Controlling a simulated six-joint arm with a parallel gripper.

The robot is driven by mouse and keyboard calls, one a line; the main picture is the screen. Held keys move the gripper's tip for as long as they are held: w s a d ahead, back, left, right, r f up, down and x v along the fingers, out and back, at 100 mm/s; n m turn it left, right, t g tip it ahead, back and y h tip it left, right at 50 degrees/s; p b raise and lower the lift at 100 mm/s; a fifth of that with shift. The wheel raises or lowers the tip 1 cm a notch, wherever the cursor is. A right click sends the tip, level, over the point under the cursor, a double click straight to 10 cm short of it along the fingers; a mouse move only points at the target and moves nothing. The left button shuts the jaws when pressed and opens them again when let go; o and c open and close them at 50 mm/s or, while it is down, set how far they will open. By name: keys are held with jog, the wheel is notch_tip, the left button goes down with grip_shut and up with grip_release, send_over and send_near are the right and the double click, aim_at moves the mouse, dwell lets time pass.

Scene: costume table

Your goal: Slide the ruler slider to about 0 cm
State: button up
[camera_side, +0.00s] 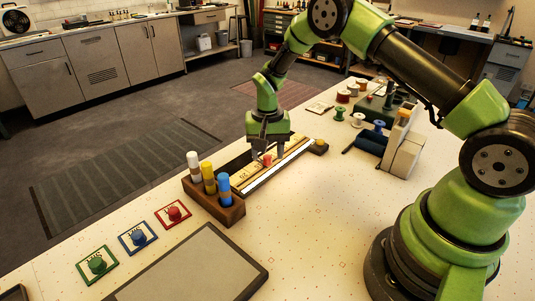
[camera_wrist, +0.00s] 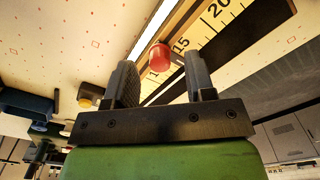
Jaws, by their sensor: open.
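The ruler (camera_side: 248,176) is a pale strip with dark numbers in a dark frame on the table. Its slider has a red knob (camera_side: 267,159), which also shows in the wrist view (camera_wrist: 159,57) beside the 15 mark. The 20 shows further up and right there; the numbers on the other side are partly hidden. My gripper (camera_side: 269,153) is low over the ruler. In the wrist view my gripper (camera_wrist: 160,60) is open, its two fingers apart with the red knob appearing between their tips. I cannot tell whether either finger touches the knob.
A wooden holder (camera_side: 212,205) with white, yellow and blue pegs stands by the ruler's near end. A yellow button (camera_side: 320,145) is by the far end. Coloured knobs on square plates and a grey panel (camera_side: 190,268) lie nearer; spools (camera_side: 357,119) stand at right.

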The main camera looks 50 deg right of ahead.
aim_at(304, 139)
jog(key=shift+f, duration=0.65)
grip_shut()
jog(key=d, duration=1.5)
jog(key=shift+d, duration=0.35)
jog(key=shift+d, duration=0.1)
grip_release()
jog(key=shift+r, duration=0.1)
